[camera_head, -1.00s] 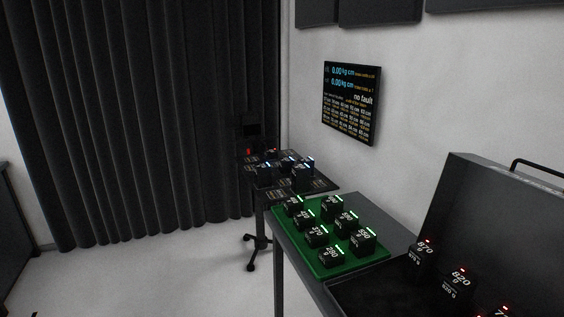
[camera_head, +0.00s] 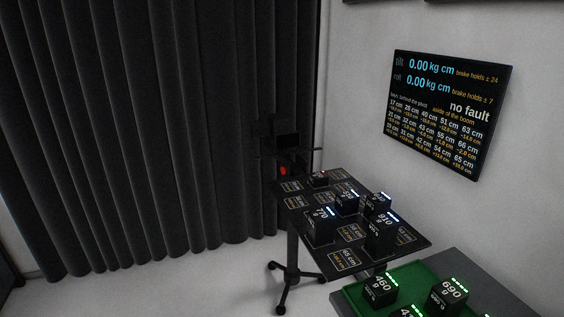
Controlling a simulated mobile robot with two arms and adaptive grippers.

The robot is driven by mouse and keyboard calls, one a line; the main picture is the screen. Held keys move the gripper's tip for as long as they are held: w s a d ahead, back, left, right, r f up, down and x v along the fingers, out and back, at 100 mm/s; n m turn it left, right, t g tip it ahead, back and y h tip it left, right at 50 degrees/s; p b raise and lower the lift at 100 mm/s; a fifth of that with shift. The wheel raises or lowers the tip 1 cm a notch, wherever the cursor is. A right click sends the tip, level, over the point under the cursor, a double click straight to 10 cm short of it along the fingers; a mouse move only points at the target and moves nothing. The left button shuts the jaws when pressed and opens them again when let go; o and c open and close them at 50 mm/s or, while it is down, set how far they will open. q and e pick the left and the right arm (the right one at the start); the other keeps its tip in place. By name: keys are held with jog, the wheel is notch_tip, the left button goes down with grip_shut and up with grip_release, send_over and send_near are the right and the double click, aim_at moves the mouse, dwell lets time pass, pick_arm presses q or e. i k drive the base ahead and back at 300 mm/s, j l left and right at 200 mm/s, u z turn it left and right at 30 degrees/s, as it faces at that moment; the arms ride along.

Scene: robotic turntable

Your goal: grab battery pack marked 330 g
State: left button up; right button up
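I see no battery pack that I can read as 330 g. Several black packs stand on the black turntable platform (camera_head: 293,202). Among them are one that seems marked 770 g (camera_head: 320,227) and one marked 910 g (camera_head: 381,231); the markings on the packs behind are too small to read surely. On the green tray (camera_head: 349,297) at the lower right stand a pack marked 460 g (camera_head: 379,290), one marked 690 g (camera_head: 447,295), and others cut off by the picture's lower edge. Neither of my grippers is in view.
A wall screen (camera_head: 450,110) reads 0.00 kg cm for tilt and roll, and "no fault". The platform stands on a wheeled stand (camera_head: 290,272). A grey table (camera_head: 460,263) carries the green tray. A dark curtain (camera_head: 150,120) hangs behind. The floor (camera_head: 150,290) at the left is clear.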

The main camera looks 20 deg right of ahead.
aim_at(320, 179)
jog(key=i+j+z, duration=0.1)
jog(key=i+z, duration=0.25)
jog(key=i, duration=0.2)
jog(key=i+j+z, duration=0.3)
jog(key=i, duration=0.25)
jog(key=i+j+z, duration=0.35)
jog(key=i, duration=0.2)
